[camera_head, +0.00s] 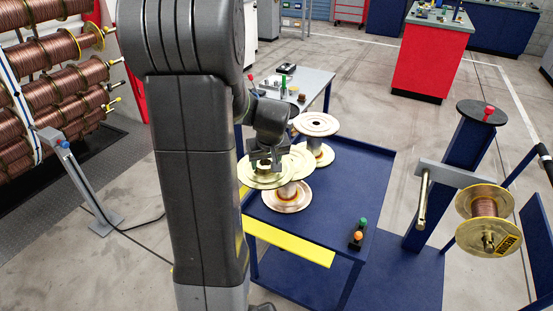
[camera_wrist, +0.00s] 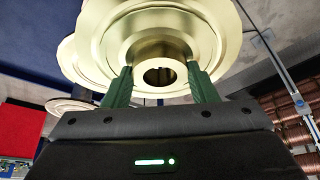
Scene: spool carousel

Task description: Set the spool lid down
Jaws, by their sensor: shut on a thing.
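The spool lid is a pale gold disc with a raised hub and a centre hole. My gripper (camera_head: 266,163) is shut on the spool lid (camera_head: 256,180), and holds it level over the left part of the blue cart. In the wrist view, the green fingers of my gripper (camera_wrist: 161,80) press on both sides of the hub of the lid (camera_wrist: 215,30). A spool (camera_head: 288,203) stands upright under and right of the lid; its upper part is partly hidden. I cannot tell whether lid and spool touch.
A second spool (camera_head: 317,124) stands behind on the blue cart (camera_head: 350,180). A small control box (camera_head: 358,235) with green and orange buttons sits at the cart's front right. A copper-wound spool (camera_head: 487,208) hangs on a stand at right.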

